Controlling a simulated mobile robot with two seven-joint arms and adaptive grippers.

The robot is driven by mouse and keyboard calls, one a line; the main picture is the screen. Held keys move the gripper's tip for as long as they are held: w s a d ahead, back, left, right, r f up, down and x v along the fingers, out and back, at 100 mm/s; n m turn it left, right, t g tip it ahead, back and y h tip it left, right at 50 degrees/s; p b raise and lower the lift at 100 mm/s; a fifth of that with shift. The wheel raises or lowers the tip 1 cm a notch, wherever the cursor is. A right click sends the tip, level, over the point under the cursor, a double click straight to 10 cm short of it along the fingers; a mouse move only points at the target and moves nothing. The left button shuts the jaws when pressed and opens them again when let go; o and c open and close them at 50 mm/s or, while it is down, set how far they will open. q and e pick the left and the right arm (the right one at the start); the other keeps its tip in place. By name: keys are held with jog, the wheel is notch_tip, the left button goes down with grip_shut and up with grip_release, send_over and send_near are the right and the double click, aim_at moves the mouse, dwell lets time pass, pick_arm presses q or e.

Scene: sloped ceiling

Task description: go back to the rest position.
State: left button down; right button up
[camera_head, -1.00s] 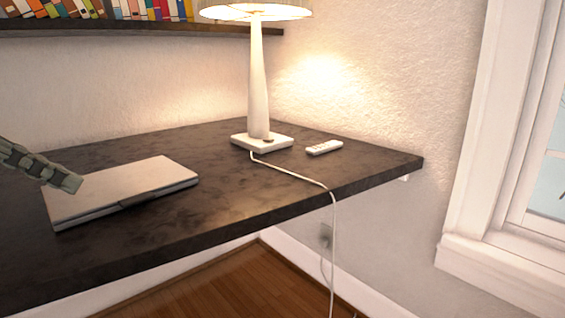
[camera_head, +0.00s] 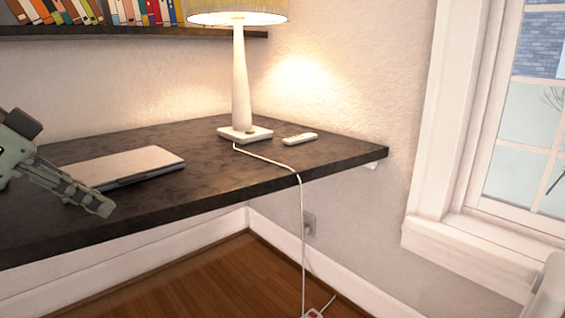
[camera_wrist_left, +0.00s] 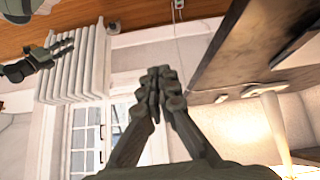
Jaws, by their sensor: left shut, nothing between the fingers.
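My left gripper (camera_head: 100,205) reaches in from the left in the head view, in front of the desk and the closed laptop. Its fingers are together with nothing between them. In the left wrist view its shut fingers (camera_wrist_left: 158,78) point up the picture, clear of the furniture. My right gripper (camera_wrist_left: 62,48) shows at the upper left of the left wrist view, in front of a white radiator. Its fingers look spread and empty. The right gripper is not in the head view.
The radiator (camera_wrist_left: 75,65) stands near the window (camera_head: 525,130).

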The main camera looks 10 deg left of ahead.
pick_arm(q)
jog(key=w+d+f+y+p, duration=0.15)
jog(key=w+d+f, duration=0.25)
jog(key=f, duration=0.9)
jog(key=w+d+f+p, duration=0.2)
jog(key=w+d+f, duration=0.2)
jog(key=f, duration=0.9)
jog(key=s+a+f+n+g+y+p, duration=0.2)
jog(key=s+f+n+y, duration=0.3)
jog(key=s+f, duration=1.5)
notch_tip(320, 180, down, 2)
jog(key=shift+a+n+g, duration=0.5)
jog(key=shift+a, duration=0.15)
pick_arm(e)
jog(key=s+d+f+g, duration=0.2)
jog(key=s+d+f, duration=0.1)
jog(key=f, duration=0.3)
jog(key=s+d+f+g+h, duration=0.1)
jog(key=s+d+f+g, duration=0.2)
jog(key=f, duration=0.2)
jog(key=shift+s+f+m, duration=0.15)
jog(key=shift+f+m, duration=0.25)
